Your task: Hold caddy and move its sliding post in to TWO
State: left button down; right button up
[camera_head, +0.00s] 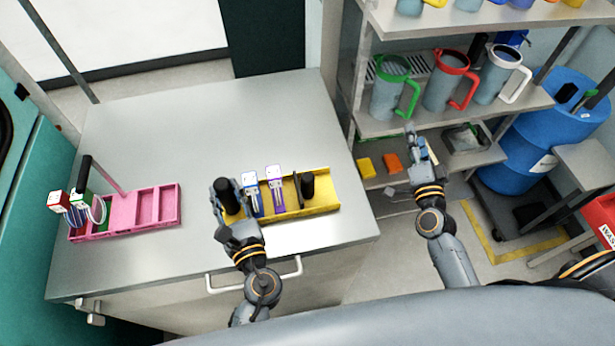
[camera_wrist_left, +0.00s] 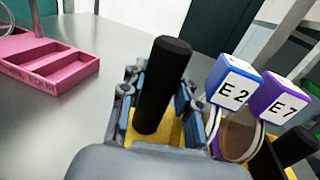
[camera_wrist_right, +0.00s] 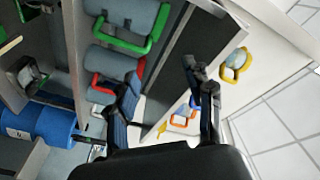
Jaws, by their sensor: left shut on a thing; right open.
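The yellow caddy (camera_head: 325,204) lies on the metal table. It holds a blue-topped module (camera_head: 249,180), marked E2 in the left wrist view (camera_wrist_left: 234,90), and a purple-topped module (camera_head: 273,174), marked E7 there (camera_wrist_left: 279,100). A black post (camera_head: 307,184) with a thin black plate stands toward the caddy's right end. My left gripper (camera_head: 226,196) is shut around the black upright handle (camera_wrist_left: 163,82) at the caddy's left end. My right gripper (camera_head: 416,146) is open and empty, off the table's right side near the shelves; it also shows in the right wrist view (camera_wrist_right: 165,95).
A pink caddy (camera_head: 158,206) with red- and green-topped modules sits at the table's left. Shelves on the right hold jugs (camera_head: 390,92) and small yellow and orange items. A blue drum (camera_head: 540,130) stands beyond. The table's back (camera_head: 230,115) is clear.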

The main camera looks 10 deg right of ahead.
aim_at(311, 185)
jog(key=s+a+m+y, duration=0.1)
jog(key=s+a+m, duration=0.1)
jog(key=a+m, duration=0.1)
jog(key=s+a+m+y, duration=0.2)
jog(key=a+m, duration=0.1)
jog(key=a, duration=0.3)
jog(key=s+a+m+y, duration=0.1)
jog(key=s+a+m, duration=0.1)
jog(key=a+m, duration=0.2)
jog(key=shift+a+r, duration=0.25)
jog(key=shift+a, duration=0.5)
jog(key=s+a+m+y, duration=0.1)
jog(key=s+a+m, duration=0.2)
jog(key=s+a+f+m+y, duration=0.1)
jog(key=s+a+m, duration=0.2)
jog(key=s+a+m+y, duration=0.1)
jog(key=s+a+m, duration=0.2)
jog(key=shift+a+f+m+y, duration=0.2)
jog(key=shift+a+m+y, duration=0.1)
jog(key=shift+a+m, duration=0.1)
jog(key=shift+s+a+m, duration=0.4)
jog(key=shift+s+m, duration=0.05)
jog(key=shift+m, duration=0.05)
jog(key=shift+w+a, duration=0.1)
jog(key=x, duration=1.1)
jog(key=shift+w+a+f, duration=0.15)
jog(key=shift+w+f, duration=0.05)
jog(key=shift+w, duration=0.05)
grip_shut()
